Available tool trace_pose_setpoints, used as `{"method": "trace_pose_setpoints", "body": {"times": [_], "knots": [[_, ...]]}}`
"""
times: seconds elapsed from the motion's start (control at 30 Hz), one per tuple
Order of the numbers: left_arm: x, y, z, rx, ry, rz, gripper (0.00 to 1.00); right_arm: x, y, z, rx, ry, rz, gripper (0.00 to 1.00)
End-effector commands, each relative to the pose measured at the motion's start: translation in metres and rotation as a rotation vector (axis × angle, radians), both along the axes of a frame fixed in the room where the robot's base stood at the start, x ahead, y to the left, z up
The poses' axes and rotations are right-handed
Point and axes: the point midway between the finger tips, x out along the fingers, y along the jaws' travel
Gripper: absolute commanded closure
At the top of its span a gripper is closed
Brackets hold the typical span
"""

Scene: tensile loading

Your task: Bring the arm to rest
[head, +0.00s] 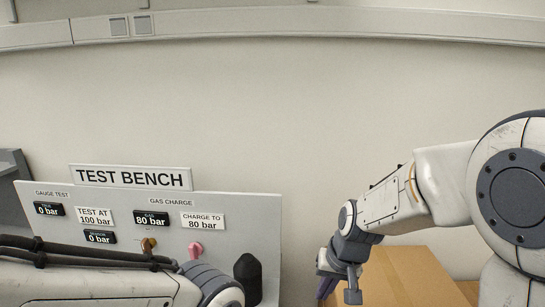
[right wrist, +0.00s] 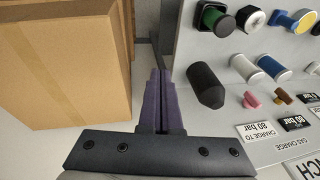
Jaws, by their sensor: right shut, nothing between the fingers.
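My right arm comes in from the right in the head view. Its gripper (head: 324,287) points down between the test bench and a cardboard box, partly cut off by the lower edge. In the right wrist view the purple fingers of this gripper (right wrist: 160,75) are together with nothing between them. They appear apart from the bench and the box. Part of my left arm crosses the lower left of the head view, in front of the bench; its gripper is out of frame.
The test bench panel (head: 235,212) carries gauges, labels, a pink knob (head: 195,249) and a black cylinder (head: 248,272). The cardboard box (head: 400,275) stands under my right forearm. In the wrist view, several bottle-like parts stand beyond the black cylinder.

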Motion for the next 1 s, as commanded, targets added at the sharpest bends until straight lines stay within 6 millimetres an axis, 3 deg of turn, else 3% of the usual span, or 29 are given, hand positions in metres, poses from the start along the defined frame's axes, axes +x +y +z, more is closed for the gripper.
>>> {"method": "trace_pose_setpoints", "body": {"times": [0.2,0.43,0.77,1.0], "knots": [[0.000,0.000,0.000,0.000,0.000,0.000,0.47,-0.046,-0.045,-0.022,-0.112,-0.008,0.038,1.00],[0.000,0.000,0.000,0.000,0.000,0.000,0.47,-0.089,-0.073,-0.039,-0.190,-0.012,0.090,1.00],[0.000,0.000,-0.053,0.000,0.000,-0.001,0.47,-0.117,-0.012,-0.071,-0.171,0.019,0.301,1.00],[0.000,0.000,-0.102,0.000,0.000,-0.002,0.47,-0.163,0.036,-0.101,-0.159,0.062,0.520,1.00]]}}
